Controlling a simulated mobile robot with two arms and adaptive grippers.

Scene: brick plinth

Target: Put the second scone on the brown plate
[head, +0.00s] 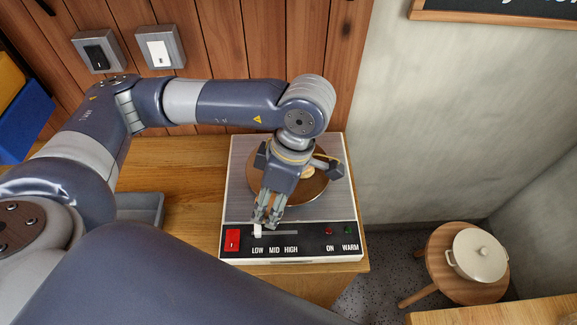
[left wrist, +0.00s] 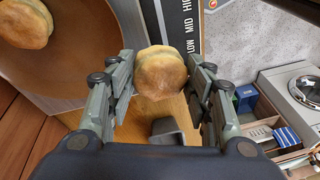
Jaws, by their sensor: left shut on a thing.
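One golden scone (left wrist: 25,22) lies on the brown plate (left wrist: 90,60), at the upper left of the left wrist view. The plate (head: 319,189) sits on the warmer; part of that scone (head: 308,172) shows on it in the head view, beside my wrist. My left gripper (head: 266,216) points down over the warmer's front, off the plate's front-left edge. In the left wrist view it is shut on a second scone (left wrist: 160,72) between its fingertips. The head view hides the held scone behind the fingers. My right gripper is not in view.
The warmer (head: 240,205) has a red switch (head: 232,240), a slider and LOW, MID, HIGH marks along its front. A grey tray (head: 145,207) is to its left on the wooden counter. A stool (head: 440,270) with a cream pot (head: 478,255) stands lower right.

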